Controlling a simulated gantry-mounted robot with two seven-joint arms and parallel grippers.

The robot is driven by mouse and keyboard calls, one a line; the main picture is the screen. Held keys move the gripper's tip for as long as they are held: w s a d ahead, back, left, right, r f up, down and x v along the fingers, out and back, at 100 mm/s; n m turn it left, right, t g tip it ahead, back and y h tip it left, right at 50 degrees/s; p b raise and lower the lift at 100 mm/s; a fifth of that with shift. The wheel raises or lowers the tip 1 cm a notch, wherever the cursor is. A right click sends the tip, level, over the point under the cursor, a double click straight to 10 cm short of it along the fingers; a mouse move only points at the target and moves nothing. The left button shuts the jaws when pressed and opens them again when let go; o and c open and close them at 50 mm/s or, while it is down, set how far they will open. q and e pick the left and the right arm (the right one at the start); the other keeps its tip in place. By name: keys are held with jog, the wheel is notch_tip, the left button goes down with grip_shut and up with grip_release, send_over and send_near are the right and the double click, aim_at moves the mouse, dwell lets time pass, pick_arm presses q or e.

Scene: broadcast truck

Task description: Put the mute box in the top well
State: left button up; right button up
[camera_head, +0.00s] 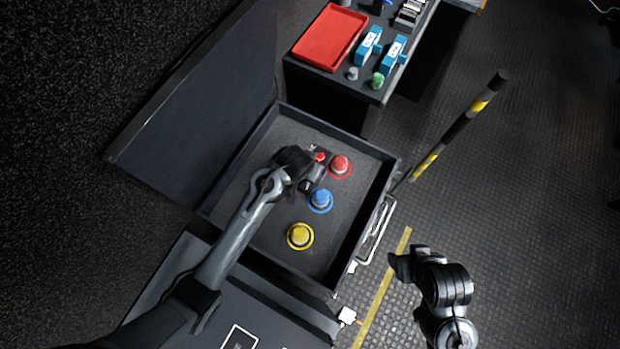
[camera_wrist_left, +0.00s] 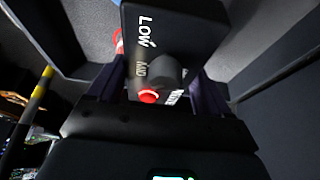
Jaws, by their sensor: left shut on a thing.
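My left gripper (camera_head: 314,175) is over the open grey-floored well (camera_head: 262,180) of a dark case. In the left wrist view, it is shut on a black box (camera_wrist_left: 172,35), which I take to be the mute box.
Red (camera_head: 340,166), blue (camera_head: 320,201) and yellow (camera_head: 300,236) round knobs stand in the well. A raised dark panel (camera_head: 205,95) is to its left. A table with a red tray (camera_head: 329,37) is above. A striped pole (camera_head: 455,130) stands at the right.

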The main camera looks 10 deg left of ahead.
pick_arm(q)
jog(key=shift+w+f, duration=0.1)
jog(key=shift+f, duration=0.2)
jog(key=shift+w+a+f+b, duration=0.1)
jog(key=shift+a+f+b, duration=0.1)
jog(key=shift+a+b, duration=0.1)
jog(key=a+f, duration=0.2)
jog(key=a, duration=0.1)
jog(key=a+f, duration=0.2)
jog(key=a, duration=0.2)
jog(key=a+f, duration=0.2)
jog(key=a, duration=0.2)
jog(key=shift+w+a+f, duration=0.1)
jog(key=shift+w+f, duration=0.2)
jog(key=shift+f+b, duration=0.45)
jog(key=shift+f, duration=1.5)
jog(key=shift+f, duration=0.1)
jog(key=o, duration=1.6)
jog(key=shift+c, duration=0.2)
